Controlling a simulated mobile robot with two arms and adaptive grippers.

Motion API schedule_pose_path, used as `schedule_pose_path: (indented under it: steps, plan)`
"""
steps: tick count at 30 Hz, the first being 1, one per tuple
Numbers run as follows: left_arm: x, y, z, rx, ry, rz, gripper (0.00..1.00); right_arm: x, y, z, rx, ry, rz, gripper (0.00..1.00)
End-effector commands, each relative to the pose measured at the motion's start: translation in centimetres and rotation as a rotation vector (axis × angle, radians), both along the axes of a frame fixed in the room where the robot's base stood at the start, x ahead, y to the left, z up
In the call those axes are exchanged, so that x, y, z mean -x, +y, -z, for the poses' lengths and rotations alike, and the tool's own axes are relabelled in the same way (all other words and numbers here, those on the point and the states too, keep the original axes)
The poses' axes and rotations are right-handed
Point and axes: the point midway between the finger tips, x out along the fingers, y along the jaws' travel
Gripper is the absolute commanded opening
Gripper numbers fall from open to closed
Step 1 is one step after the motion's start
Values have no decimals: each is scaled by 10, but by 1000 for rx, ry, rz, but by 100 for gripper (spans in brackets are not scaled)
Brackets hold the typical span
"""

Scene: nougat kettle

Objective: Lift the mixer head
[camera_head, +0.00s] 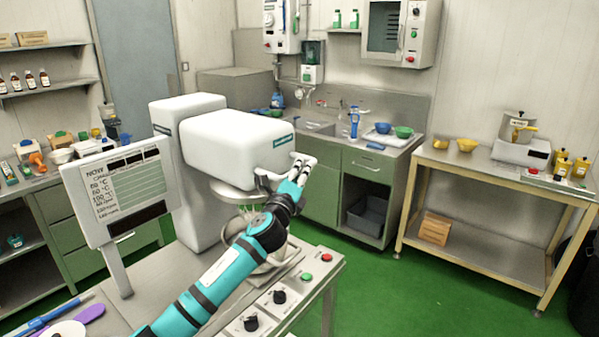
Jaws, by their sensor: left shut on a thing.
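The white mixer head (232,139) is a large rounded block on a white column (187,110), and it looks roughly level. A grey handle (268,178) sticks out at the lower front of the head. My left gripper (300,165) is at the front right end of the head, with its light fingers shut on the handle. The teal arm reaches up from the bottom and hides part of the bowl (277,262) and of the beater under the head. My right gripper is not in view.
A display panel (117,190) stands left of the mixer. Knobs, a red button (326,257) and a green button (305,276) line the front right table edge. A wooden bench (480,176) with bowls and a scale stands right. Green floor between is clear.

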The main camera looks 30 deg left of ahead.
Motion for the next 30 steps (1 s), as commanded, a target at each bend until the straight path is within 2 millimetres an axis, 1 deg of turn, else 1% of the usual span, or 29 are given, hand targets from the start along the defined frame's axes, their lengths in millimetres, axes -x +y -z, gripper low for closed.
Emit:
schedule_pose_path:
  steps: [2,3,8,16,20,23,30]
  plan:
    - [0,0,3,1,5,0,0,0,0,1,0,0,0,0]
    - [0,0,4,2,6,0,19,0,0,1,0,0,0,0]
    - [0,0,4,2,6,-1,40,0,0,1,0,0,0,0]
    - [0,-1,4,2,5,0,40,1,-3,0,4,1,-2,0]
    - [9,-2,7,1,8,0,40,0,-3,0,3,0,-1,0]
    - [24,-7,10,0,8,2,40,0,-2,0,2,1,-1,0]
    - [71,-20,22,2,9,1,40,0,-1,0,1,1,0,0]
